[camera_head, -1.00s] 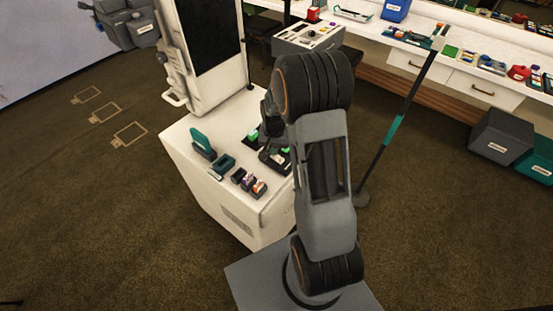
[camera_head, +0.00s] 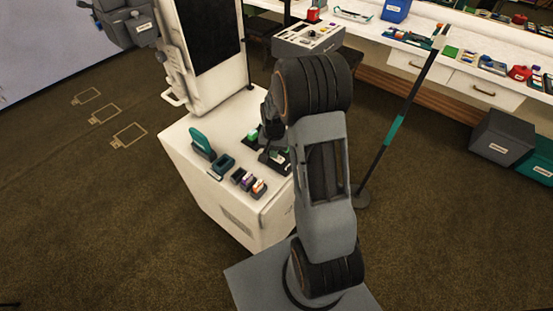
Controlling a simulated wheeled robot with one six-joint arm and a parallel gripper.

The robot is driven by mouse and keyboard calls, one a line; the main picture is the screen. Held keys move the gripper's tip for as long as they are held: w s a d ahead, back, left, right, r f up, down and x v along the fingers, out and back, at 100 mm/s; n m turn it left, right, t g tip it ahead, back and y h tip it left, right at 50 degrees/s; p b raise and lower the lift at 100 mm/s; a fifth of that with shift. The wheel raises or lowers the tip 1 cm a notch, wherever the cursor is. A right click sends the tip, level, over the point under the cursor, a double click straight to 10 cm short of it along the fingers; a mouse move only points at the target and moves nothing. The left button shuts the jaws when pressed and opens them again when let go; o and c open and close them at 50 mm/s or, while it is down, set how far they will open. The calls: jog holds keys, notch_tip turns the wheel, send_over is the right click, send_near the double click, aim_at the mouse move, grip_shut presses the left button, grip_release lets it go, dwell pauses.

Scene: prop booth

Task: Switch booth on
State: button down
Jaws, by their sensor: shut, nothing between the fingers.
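The booth is a white cabinet (camera_head: 232,218) with a tall white panel and a dark screen (camera_head: 208,32) at its back. A green block or button (camera_head: 252,136) shows on a dark base on its top. A second dark base (camera_head: 272,158) lies to the right of it, partly hidden by my arm. My gripper (camera_head: 270,142) is dark and points down over the cabinet top by these dark bases. It is shut and empty. My arm covers part of it, and I cannot tell whether it touches anything. I cannot make out which part is the switch.
Behind is a long counter (camera_head: 430,47) with goods. The left floor is open.

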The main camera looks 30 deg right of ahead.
jog(key=shift+r+p, duration=2.6)
jog(key=shift+r, duration=0.9)
jog(key=shift+f, duration=0.1)
jog(key=shift+s+a+f+n+g, duration=0.1)
jog(key=shift+s+f+n+g, duration=0.15)
jog(key=shift+s, duration=0.25)
jog(key=shift+s+a+f+n+g, duration=0.15)
jog(key=shift+s+n, duration=0.1)
jog(key=shift+s, duration=0.2)
jog(key=s+a+r+n+t, duration=0.2)
jog(key=s+a+r+n, duration=0.1)
jog(key=s+r, duration=0.4)
jog(key=s+a+r+n+t, duration=0.2)
jog(key=s+a+r, duration=0.4)
jog(key=r, duration=0.6)
jog(key=shift+s+n+t, duration=0.4)
jog(key=shift+s+n, duration=0.1)
jog(key=shift+s, duration=0.05)
